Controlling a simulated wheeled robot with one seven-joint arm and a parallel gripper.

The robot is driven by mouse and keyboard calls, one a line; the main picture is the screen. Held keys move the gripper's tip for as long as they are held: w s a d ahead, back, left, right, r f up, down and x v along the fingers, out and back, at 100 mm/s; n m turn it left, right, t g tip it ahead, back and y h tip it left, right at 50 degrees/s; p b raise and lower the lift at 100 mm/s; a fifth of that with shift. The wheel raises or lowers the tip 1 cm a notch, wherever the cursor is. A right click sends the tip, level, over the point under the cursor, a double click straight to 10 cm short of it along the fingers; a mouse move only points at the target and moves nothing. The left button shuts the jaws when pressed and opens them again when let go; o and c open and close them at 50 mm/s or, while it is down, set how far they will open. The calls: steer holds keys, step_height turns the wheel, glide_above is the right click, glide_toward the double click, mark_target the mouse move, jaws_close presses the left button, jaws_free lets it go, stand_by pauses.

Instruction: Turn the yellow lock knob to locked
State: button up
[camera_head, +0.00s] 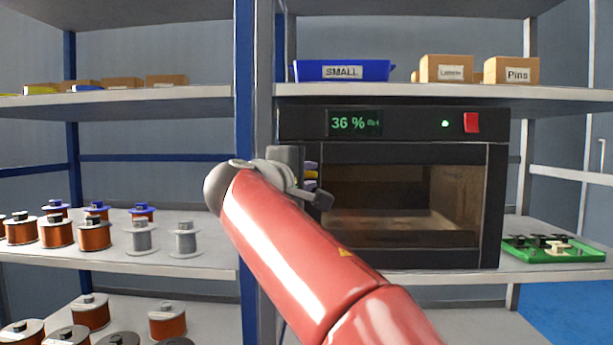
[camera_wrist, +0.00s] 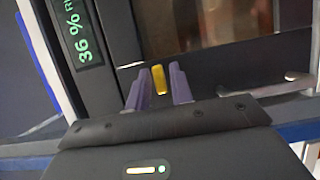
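The yellow lock knob (camera_wrist: 159,80) is on the dark front of the oven-like cabinet (camera_head: 490,200). In the wrist view it sits between the two purple fingertips of my gripper (camera_wrist: 160,83). The fingers stand apart, one on each side of the knob, with what look like narrow gaps. In the head view my gripper (camera_head: 311,176) is at the left part of the cabinet front, and a bit of yellow shows between the purple fingers. My arm and wrist hide the rest of that area. The knob's angle is hard to tell.
The display (camera_head: 354,123) reads 36 %. A green light (camera_head: 445,124) and a red switch (camera_head: 471,122) are to its right. A bar handle (camera_wrist: 285,85) is right of the knob. A blue shelf post (camera_head: 246,60) stands close left. Spools (camera_head: 95,236) fill the left shelf.

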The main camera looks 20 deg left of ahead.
steer(key=shift+o, duration=0.8)
steer(key=s+a+b, duration=0.1)
steer(key=s, duration=0.6)
steer(key=shift+s+a+b, duration=0.15)
steer(key=shift+s+b, duration=0.15)
steer(key=shift+s, duration=0.05)
steer(key=d+f+m+g, duration=0.35)
steer(key=d+f, duration=0.45)
steer(key=d, duration=0.4)
steer(key=d+f+m+g, duration=0.2)
steer(key=d+f+g, duration=0.2)
steer(key=d+f, duration=0.55)
steer(key=s+d+f+m+g+y, duration=0.1)
steer(key=s+d+f+m, duration=0.4)
steer(key=s+f, duration=0.5)
steer(key=s+d+f+m+g+y, duration=0.1)
steer(key=s+d+f+m+g, duration=0.2)
steer(key=s+d+f, duration=0.6)
step_height(320, 180, down, 3)
steer(key=shift+s+d+r+m+g+y, duration=0.15)
steer(key=shift+s+m+g+y, duration=0.25)
steer(key=shift+s+m, duration=0.65)
